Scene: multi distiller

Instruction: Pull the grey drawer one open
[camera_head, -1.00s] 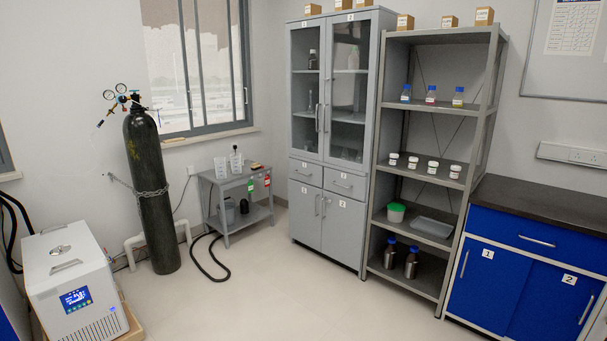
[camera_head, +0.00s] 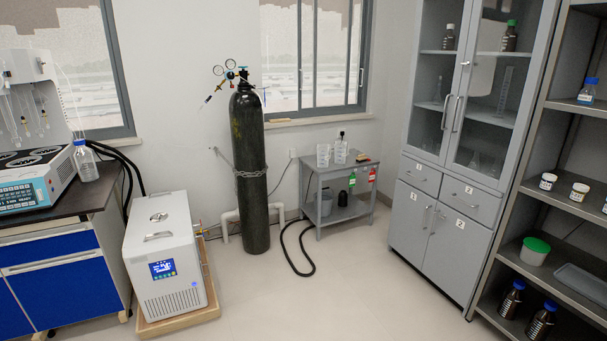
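The grey cabinet (camera_head: 478,120) stands right of the middle against the back wall. Between its upper glass doors and lower solid doors are two drawers side by side. The left grey drawer (camera_head: 431,183) and the right grey drawer (camera_head: 484,207) look flush with the front, so both appear shut. The lower doors below carry number labels. My gripper is not in view.
An open shelf rack (camera_head: 567,130) stands right of the cabinet. A small grey cart (camera_head: 318,185), a dark gas cylinder (camera_head: 250,170) with a hose on the floor, and a white chiller (camera_head: 165,255) stand left. The floor (camera_head: 350,290) before the cabinet is clear.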

